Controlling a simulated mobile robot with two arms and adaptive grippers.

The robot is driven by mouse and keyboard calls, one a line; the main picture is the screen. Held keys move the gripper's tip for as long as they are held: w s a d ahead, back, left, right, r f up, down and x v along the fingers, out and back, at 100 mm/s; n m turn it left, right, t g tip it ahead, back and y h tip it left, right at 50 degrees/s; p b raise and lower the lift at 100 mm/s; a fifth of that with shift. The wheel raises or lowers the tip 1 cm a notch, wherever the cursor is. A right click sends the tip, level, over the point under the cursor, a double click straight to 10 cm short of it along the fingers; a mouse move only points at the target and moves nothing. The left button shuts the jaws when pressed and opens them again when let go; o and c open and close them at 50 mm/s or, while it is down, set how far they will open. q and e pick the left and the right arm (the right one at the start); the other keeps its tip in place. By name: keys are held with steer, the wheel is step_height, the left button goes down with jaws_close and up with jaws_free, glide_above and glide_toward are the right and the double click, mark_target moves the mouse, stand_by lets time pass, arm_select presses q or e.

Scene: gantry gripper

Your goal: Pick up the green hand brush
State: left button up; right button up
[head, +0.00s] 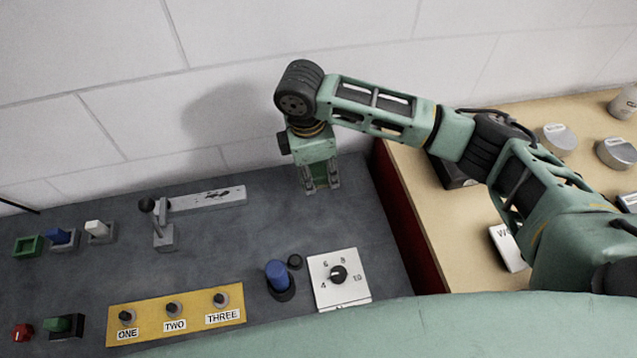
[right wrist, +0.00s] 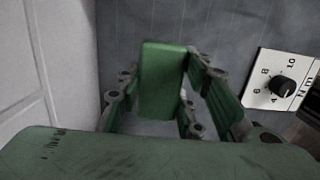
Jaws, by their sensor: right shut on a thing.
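My right gripper (head: 321,187) points down over the back right of the dark grey panel, close to the white wall. In the right wrist view, the gripper (right wrist: 165,100) has its fingers on both sides of a plain green block-like thing, which I take to be the green hand brush (right wrist: 162,75). It is shut on it. No bristles show, and the far end is hidden. In the head view I cannot make out the brush apart from the green gripper. My left gripper is not in view.
The grey panel carries a grey lever (head: 163,235), a blue knob (head: 279,275), a white dial plate (head: 340,280) and a yellow plate (head: 175,315) with labelled knobs. Small blue, white, green and red controls stand at left. A tan table (head: 430,210) is at right.

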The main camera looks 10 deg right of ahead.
steer(key=s+d+r, duration=0.2)
steer(key=s+r, duration=0.1)
steer(key=s, duration=0.2)
steer(key=s+d+r+b, duration=0.1)
steer(key=s+d+r, duration=0.1)
steer(key=s+r, duration=0.2)
steer(key=shift+s+d, duration=0.35)
steer(key=shift+s, duration=0.5)
